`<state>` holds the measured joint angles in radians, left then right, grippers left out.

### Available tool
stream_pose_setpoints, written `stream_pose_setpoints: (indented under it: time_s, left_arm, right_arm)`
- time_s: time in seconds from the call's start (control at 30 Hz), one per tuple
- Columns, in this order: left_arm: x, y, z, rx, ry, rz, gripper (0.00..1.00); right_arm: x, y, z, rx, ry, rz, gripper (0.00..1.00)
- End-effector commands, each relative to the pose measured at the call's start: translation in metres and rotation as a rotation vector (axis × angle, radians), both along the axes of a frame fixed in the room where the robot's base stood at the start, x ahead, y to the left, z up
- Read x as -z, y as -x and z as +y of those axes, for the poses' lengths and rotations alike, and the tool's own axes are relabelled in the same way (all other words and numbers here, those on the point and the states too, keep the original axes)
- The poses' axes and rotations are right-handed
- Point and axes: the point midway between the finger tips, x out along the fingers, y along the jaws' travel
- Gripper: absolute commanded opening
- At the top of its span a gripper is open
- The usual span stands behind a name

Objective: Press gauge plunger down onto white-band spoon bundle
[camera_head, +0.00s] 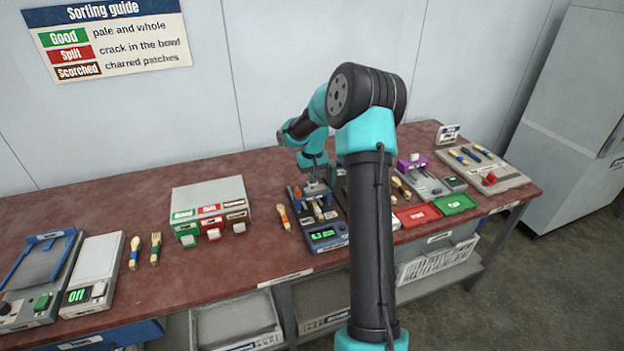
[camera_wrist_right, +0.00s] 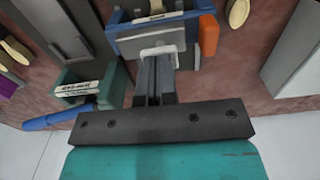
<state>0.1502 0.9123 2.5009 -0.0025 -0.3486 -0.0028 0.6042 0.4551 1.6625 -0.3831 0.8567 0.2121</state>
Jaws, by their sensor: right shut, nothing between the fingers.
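The gauge (camera_head: 327,244) is a blue and dark device with a lit green display, at the middle of the bench. My right gripper (camera_head: 315,184) points down at the gauge's rear part. In the right wrist view its fingers (camera_wrist_right: 155,88) are shut with nothing between them, and their tips are at a pale grey plunger block (camera_wrist_right: 160,48); I cannot tell if they touch it. A pale spoon bundle (camera_head: 318,211) lies in the gauge, partly hidden; its band colour is too small to tell. My left gripper is not in view.
An orange-banded bundle (camera_head: 283,217) lies left of the gauge. A grey sorting box (camera_head: 208,190) with several coloured labels stands further left. Red (camera_head: 417,215) and green (camera_head: 455,204) trays are at right. My right arm hides the bench right of the gauge.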

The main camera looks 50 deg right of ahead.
Motion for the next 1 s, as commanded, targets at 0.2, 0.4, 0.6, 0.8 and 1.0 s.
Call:
stream_pose_setpoints:
  time_s: [0.2, 0.4, 0.6, 0.8, 1.0]
  left_arm:
    - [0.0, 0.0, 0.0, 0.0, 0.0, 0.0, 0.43]
    - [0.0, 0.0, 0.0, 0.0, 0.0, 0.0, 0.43]
    - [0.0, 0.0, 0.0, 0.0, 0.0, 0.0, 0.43]
    - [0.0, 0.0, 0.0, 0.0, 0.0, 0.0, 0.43]
    - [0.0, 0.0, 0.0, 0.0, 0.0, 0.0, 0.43]
  right_arm:
    - [-0.009, 0.0, 0.0, 0.0, 0.001, -0.001, 0.0]
    - [-0.022, 0.0, 0.0, 0.0, 0.001, -0.001, 0.0]
    - [-0.035, 0.0, 0.0, 0.0, 0.001, -0.001, 0.0]
    - [-0.047, 0.0, 0.0, 0.0, 0.0, 0.0, 0.0]
    - [-0.06, 0.0, 0.0, 0.0, 0.001, -0.002, 0.0]
